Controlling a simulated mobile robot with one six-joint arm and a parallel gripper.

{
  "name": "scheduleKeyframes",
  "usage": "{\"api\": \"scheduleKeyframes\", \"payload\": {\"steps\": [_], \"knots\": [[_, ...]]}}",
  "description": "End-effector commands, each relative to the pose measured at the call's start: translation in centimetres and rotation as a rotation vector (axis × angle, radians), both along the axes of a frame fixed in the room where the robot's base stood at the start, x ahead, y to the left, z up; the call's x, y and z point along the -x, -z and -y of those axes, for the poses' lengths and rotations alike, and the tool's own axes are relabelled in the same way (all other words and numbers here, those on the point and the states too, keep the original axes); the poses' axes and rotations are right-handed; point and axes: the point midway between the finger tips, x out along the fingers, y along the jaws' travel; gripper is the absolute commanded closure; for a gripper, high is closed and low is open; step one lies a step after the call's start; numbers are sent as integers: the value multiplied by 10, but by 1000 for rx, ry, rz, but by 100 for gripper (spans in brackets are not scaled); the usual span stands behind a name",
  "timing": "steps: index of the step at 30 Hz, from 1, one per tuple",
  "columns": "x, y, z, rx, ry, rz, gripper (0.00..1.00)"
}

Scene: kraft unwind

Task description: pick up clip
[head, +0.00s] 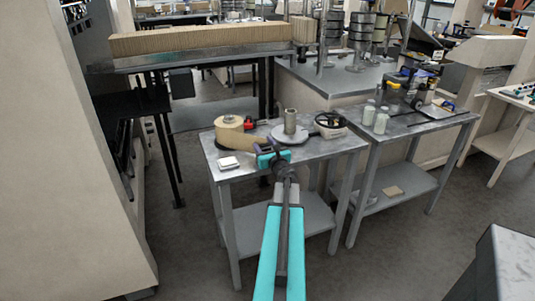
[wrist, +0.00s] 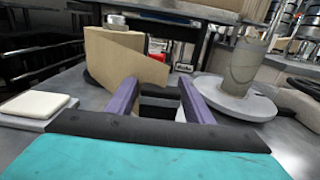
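My gripper (wrist: 160,92) shows two purple fingers standing apart in the wrist view, with a dark patch between them that I cannot make out. In the head view my gripper (head: 270,146) is over the left metal table, between the kraft roll and the round-based spindle. I cannot identify the clip with certainty. A small red and black item (head: 248,123) lies behind the kraft roll's right side; it also shows in the wrist view (wrist: 157,47), beyond the fingers and partly hidden by the roll.
The kraft roll (head: 232,139) stands at left, the spindle (head: 290,126) at right, and a white block (head: 229,163) at the left front. A black handwheel (head: 329,121) is at the right. A second table (head: 425,126) holds pale bottles (head: 369,112) and tools.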

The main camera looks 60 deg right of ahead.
Motion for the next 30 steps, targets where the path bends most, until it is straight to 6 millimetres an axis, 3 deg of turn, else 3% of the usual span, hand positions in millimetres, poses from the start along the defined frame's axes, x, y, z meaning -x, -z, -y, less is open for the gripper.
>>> {"api": "scheduleKeyframes", "payload": {"steps": [1,6,20,30], "knots": [[0,0,0,0,0,0,62],[0,0,0,0,0,0,90],[0,-6,0,2,0,0,90],[5,-37,-1,2,2,0,90]]}}
